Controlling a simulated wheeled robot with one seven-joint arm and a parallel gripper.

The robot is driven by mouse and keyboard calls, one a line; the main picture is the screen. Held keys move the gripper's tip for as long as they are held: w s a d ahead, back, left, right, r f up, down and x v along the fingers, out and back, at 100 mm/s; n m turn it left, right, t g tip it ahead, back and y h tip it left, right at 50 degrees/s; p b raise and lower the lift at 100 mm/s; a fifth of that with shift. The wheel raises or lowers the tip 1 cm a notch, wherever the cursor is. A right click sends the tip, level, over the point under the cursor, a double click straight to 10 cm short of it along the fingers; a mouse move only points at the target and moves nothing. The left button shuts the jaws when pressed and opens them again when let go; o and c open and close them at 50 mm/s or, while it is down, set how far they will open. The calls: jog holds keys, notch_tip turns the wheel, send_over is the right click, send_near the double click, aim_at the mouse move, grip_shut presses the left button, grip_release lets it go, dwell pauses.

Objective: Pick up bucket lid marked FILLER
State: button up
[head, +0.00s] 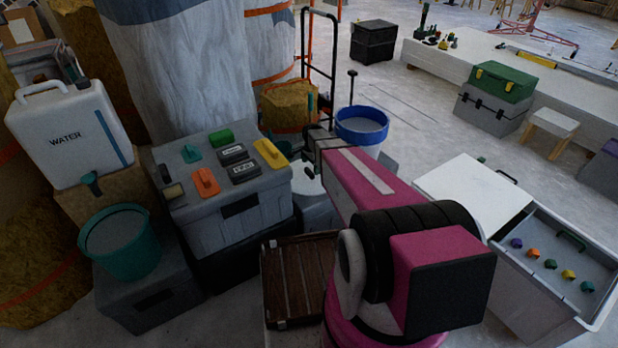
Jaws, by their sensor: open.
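My pink arm reaches away from the camera, and my dark gripper (311,160) is at its far end, seen from behind and small. It is open, and nothing shows held in it. A pale, round-edged thing (303,182) shows partly just below and left of the gripper, beside the grey toolbox. It may be the bucket lid, but no FILLER marking can be read, and my arm hides part of it. I cannot tell whether the gripper touches it.
A grey toolbox (225,205) with trowels and small blocks on top stands left. A blue bucket (362,128) stands beyond my arm. A white water container (70,135) and teal bucket (120,245) are far left. An open drawer (560,262) is right.

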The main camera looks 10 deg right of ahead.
aim_at(309, 171)
jog(key=f, duration=0.2)
jog(key=a+f, duration=0.1)
jog(key=f, duration=0.1)
jog(key=shift+w+f, duration=0.1)
jog(key=shift+w, duration=0.05)
jog(key=shift+f, duration=0.45)
jog(key=c, duration=1)
jog(key=shift+r, duration=0.1)
